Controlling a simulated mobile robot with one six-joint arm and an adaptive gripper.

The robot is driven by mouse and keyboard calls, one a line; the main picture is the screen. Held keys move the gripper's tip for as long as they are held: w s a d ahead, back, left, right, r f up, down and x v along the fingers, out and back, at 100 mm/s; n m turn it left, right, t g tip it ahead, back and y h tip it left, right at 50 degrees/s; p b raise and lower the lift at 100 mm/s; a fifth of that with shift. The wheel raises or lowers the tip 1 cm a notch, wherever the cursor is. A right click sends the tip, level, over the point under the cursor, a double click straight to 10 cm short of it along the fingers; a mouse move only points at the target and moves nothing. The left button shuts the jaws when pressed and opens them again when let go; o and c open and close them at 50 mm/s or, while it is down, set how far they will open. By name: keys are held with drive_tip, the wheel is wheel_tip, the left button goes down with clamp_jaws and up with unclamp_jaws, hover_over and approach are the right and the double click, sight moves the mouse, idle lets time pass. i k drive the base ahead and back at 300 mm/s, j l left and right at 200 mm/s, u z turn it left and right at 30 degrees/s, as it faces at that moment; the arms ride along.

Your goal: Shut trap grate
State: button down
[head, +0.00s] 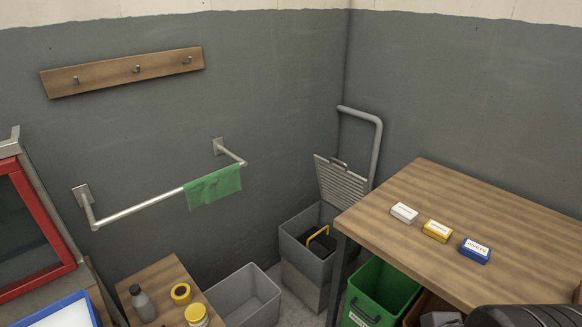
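The trap grate (342,184) is a light grey slatted lid with a small handle at its top edge. It stands raised, tilted back, at the rear of a grey box-shaped trap (304,259) near the room's corner. The trap's top is open. Inside it a dark object with a yellow handle (317,236) shows; its lower part is hidden. The table partly blocks the view of the trap's right side.
A wooden table (500,225) with several small boxes stands right of the trap. A green bin (383,291) is under it. A grey open bin (243,296) stands left of the trap. A bent grey pipe (377,140) rises behind the grate. A green cloth (212,187) hangs on a wall rail.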

sight(318, 159)
drive_tip(key=i+j+z, duration=0.1)
drive_tip(key=i, duration=0.45)
drive_tip(key=i+j, duration=0.25)
drive_tip(key=i, duration=0.25)
drive_tip(key=i+j+z, duration=0.15)
drive_tip(key=i, duration=0.35)
drive_tip(key=i+j, duration=0.3)
drive_tip(key=i, duration=0.25)
drive_tip(key=l+z, duration=0.05)
